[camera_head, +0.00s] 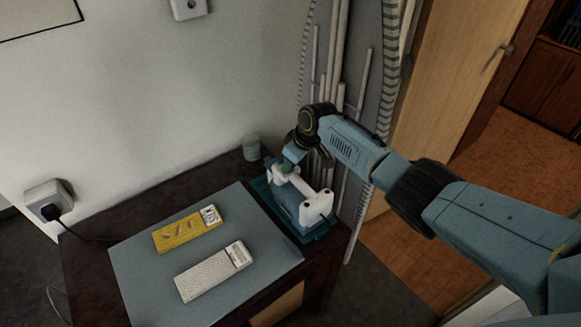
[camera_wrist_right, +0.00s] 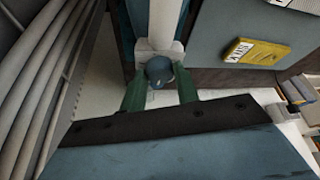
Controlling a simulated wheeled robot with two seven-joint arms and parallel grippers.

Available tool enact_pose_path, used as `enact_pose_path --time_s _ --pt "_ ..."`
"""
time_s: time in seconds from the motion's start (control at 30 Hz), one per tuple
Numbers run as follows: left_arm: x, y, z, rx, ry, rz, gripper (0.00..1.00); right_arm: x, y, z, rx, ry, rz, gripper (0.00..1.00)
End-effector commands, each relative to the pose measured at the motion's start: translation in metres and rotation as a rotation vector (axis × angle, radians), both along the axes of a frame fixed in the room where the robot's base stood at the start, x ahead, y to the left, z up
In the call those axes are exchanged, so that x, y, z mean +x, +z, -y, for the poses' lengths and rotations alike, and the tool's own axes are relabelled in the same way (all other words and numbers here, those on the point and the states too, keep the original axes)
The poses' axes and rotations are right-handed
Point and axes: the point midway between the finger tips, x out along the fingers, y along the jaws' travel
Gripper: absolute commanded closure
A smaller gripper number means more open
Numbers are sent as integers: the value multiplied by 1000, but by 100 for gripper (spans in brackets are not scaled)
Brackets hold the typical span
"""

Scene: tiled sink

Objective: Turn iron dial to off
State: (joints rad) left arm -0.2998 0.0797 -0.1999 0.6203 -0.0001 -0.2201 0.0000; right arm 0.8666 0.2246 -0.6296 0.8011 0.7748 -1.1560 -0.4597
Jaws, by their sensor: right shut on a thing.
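The iron (camera_head: 316,207), white and blue, sits on a teal tray (camera_head: 324,233) at the desk's right end. My right gripper (camera_head: 287,168) reaches down to the iron's far end. In the right wrist view my right gripper (camera_wrist_right: 161,84) has its two green fingers on either side of a round dark-blue dial (camera_wrist_right: 158,70). It is shut on this dial, on the white part of the iron (camera_wrist_right: 164,25). The dial's setting cannot be read. In the head view the dial is hidden by the gripper. My left gripper is in neither view.
A grey-blue mat (camera_head: 143,284) on the dark desk (camera_head: 88,232) bears a yellow box (camera_head: 187,232) and a white ribbed box (camera_head: 212,272). A small jar (camera_head: 251,148) stands by the wall. Pipes (camera_head: 335,75) rise close behind the iron and gripper.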

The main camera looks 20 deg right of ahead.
Motion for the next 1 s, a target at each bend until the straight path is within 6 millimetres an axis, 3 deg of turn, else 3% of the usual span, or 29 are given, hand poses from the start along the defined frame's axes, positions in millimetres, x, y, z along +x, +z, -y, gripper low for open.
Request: enact_pose_path --time_s 0.03,0.5,1.0 --pt "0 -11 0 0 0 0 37 1 -4 1 1 41 1 92" --pt "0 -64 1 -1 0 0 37 4 -4 3 -1 423 1 92" --pt "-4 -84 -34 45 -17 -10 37 4 -1 3 -2 571 0 92"
